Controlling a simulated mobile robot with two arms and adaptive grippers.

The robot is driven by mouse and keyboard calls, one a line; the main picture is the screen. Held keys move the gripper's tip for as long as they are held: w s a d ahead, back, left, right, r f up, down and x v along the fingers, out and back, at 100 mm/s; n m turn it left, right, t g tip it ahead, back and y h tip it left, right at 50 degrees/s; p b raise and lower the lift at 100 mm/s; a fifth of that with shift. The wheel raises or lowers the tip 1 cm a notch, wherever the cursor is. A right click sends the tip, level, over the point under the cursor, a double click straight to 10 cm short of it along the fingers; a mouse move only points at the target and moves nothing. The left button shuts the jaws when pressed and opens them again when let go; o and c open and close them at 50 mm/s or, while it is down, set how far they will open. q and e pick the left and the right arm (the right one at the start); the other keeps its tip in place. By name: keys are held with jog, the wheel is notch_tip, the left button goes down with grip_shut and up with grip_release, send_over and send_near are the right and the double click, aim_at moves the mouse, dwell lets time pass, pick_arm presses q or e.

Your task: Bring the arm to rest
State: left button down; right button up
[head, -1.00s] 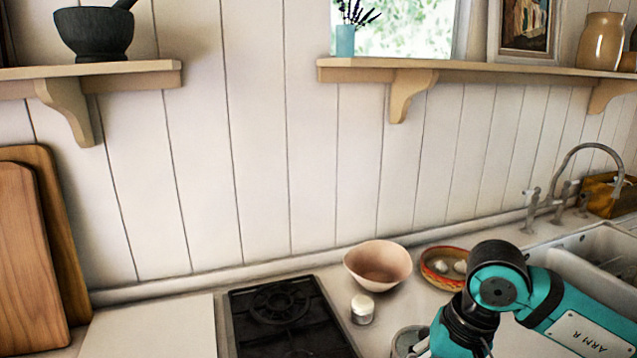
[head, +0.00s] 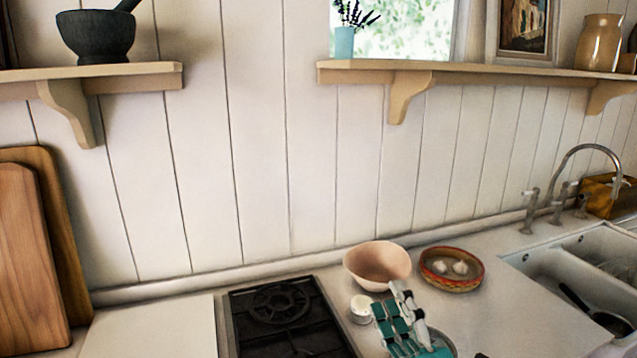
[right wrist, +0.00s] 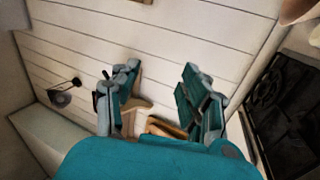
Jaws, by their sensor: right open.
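My right gripper (head: 405,318) shows low in the head view, right of the hob and in front of the pink bowl. In the right wrist view its two teal fingers (right wrist: 160,100) stand apart with nothing between them. The gripper is open and empty. The rest of my right arm is mostly out of the head view. My left gripper is not in view.
A small white jar (head: 361,309) is close beside the right gripper. The pink bowl (head: 377,267) and a patterned dish (head: 452,282) with garlic stand behind it. The hob (head: 285,320) is to the left, the sink (head: 570,260) to the right.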

jog(key=s+d+f+m+g+h, duration=0.2)
jog(key=d+f+m+g+h, duration=0.3)
jog(key=f, duration=0.4)
jog(key=s+d+f+m+g+h, duration=0.2)
jog(key=d+f+m, duration=0.1)
jog(key=f+m, duration=0.5)
jog(key=s+d+f+m+g, duration=0.1)
jog(key=s+f+m+g, duration=0.7)
jog(key=s+f, duration=1)
jog(key=s+f+n+g+b, duration=0.1)
jog(key=s+f+g, duration=0.1)
jog(key=f, duration=1.2)
jog(key=s+f+n+g, duration=0.1)
jog(key=s+f+g, duration=0.1)
jog(key=f, duration=1.1)
jog(key=s+d+f+b, duration=0.1)
jog(key=s+d+f, duration=0.2)
jog(key=s+f, duration=1.2)
jog(key=shift+s+f+n+g, duration=0.2)
jog(key=shift+f+n+g, duration=0.1)
jog(key=shift+f+g, duration=0.1)
jog(key=shift+d, duration=0.1)
